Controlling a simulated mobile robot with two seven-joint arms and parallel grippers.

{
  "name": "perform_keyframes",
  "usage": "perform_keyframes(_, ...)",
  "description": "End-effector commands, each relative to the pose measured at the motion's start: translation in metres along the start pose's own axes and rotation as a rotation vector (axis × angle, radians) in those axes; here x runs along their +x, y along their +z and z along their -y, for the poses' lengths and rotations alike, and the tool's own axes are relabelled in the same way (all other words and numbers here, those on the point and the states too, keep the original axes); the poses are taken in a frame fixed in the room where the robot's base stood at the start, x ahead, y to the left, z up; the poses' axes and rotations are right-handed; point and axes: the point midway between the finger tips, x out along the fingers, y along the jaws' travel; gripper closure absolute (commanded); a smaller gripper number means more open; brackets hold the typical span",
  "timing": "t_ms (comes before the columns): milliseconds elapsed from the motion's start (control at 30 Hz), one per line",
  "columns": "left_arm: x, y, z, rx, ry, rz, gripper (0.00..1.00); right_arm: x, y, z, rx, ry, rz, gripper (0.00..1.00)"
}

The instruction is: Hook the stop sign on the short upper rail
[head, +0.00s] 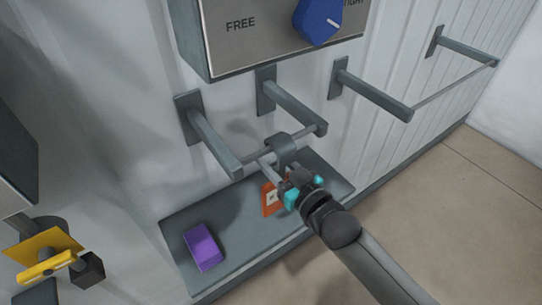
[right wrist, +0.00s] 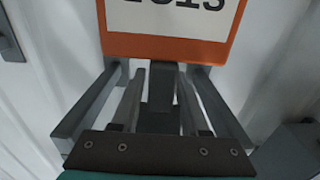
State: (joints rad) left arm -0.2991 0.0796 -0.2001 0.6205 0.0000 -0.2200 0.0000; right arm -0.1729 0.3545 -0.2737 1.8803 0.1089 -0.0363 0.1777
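My right gripper (head: 296,180), with teal parts, is shut on the sign's grey stem (right wrist: 161,90), centred between the fingers; the fingertips are partly hidden. My left gripper (head: 62,268), with yellow parts, is far left; its opening is unclear.
A purple block (head: 203,247) lies on the grey shelf (head: 178,238) below the short rail. A longer rail (head: 455,83) joins two more wall arms to the right. A control box (head: 245,50) with a blue knob (head: 318,20) is above. The floor at right is clear.

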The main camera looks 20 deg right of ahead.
Motion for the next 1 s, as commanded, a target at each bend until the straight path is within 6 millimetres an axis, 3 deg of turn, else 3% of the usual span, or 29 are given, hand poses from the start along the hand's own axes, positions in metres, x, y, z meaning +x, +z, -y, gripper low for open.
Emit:
perform_keyframes(33,0.0000,-0.0001,0.0001,0.000,0.000,0.000,0.43,-0.0001,0.0000,0.0000,0.000,0.000,0.000,0.62)
perform_keyframes(367,0.0000,-0.0001,0.0002,0.000,0.000,0.000,0.43,-0.0002,0.0000,-0.0001,0.000,0.000,0.000,0.99)
perform_keyframes(667,0.0000,0.0000,0.0002,0.000,0.000,0.000,0.43,-0.0003,0.0001,-0.0001,0.000,0.000,0.000,1.00)
perform_keyframes(700,0.0000,0.0000,0.0002,0.000,0.000,0.000,0.43,-0.0003,0.0001,-0.0001,0.000,0.000,0.000,0.76)
perform_keyframes(900,0.0000,0.0002,0.0002,0.000,0.000,0.000,0.43,-0.0003,0.0001,-0.0001,0.000,0.000,0.000,0.99)
perform_keyframes(1000,0.0000,0.0003,0.0002,0.000,0.000,0.000,0.43,-0.0003,0.0001,-0.0001,0.000,0.000,0.000,1.00)
